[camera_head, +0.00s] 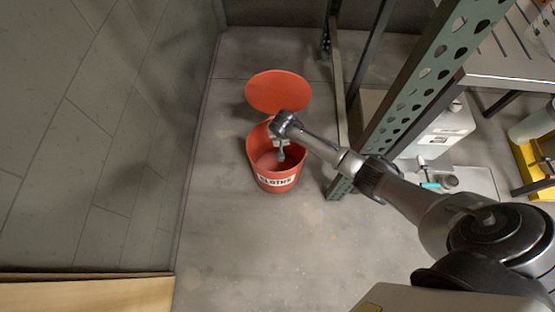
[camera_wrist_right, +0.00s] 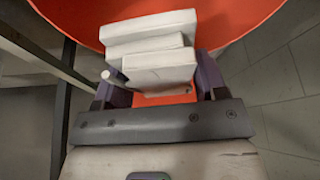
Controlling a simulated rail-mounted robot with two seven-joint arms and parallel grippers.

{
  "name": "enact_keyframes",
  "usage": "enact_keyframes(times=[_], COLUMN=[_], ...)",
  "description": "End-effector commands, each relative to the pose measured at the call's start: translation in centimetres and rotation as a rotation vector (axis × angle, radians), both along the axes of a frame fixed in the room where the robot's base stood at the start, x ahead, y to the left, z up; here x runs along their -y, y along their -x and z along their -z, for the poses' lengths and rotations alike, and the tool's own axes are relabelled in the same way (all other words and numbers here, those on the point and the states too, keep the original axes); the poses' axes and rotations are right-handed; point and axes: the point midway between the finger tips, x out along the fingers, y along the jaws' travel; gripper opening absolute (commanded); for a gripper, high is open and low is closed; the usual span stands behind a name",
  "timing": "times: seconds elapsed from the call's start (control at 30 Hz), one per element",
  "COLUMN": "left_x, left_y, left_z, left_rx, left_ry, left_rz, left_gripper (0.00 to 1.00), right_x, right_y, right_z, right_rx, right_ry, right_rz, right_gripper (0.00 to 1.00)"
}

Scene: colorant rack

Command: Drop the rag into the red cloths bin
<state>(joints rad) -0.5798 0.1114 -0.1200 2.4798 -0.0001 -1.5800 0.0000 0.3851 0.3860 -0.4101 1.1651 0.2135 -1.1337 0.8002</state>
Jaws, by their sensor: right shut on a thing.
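The red cloths bin (camera_head: 262,178) stands on the floor with a white label reading CLOTHS on its front. Its round red lid (camera_head: 277,92) is open behind the mouth. My right arm reaches in from the right, and its gripper (camera_head: 281,150) points down over the bin's mouth. In the right wrist view, my right gripper (camera_wrist_right: 157,85) is shut on the rag (camera_wrist_right: 150,50), a folded whitish cloth in stacked layers. Red fills the area behind the rag there. In the head view the rag is too small to make out clearly. My left gripper is not in view.
A green perforated rack post (camera_head: 400,105) stands close right of the bin, beneath and behind my forearm. A white jug (camera_head: 440,135) and a yellow tray (camera_head: 530,170) are farther right. A grey wall (camera_head: 110,110) is on the left. Floor in front is clear.

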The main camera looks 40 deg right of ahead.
Motion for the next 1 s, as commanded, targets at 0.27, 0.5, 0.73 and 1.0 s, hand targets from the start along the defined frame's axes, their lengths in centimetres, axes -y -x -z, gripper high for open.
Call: enact_keyframes(times=[0.27,0.5,0.73,1.0], left_x=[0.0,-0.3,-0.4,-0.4], left_y=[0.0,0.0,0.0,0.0], left_z=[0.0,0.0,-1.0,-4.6], left_rx=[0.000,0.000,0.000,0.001], left_ry=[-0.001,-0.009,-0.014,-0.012], left_rz=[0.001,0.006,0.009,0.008], left_gripper=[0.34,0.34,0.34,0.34], right_x=[0.0,0.0,-0.2,-1.0], right_y=[0.0,0.0,0.3,1.8], right_z=[0.0,0.0,-1.1,-5.7], right_rx=[0.000,0.000,0.000,0.001], right_ry=[0.000,0.000,0.000,0.000], right_rz=[0.000,0.000,-0.001,0.000], right_gripper=[0.86,0.95,0.95,0.95])
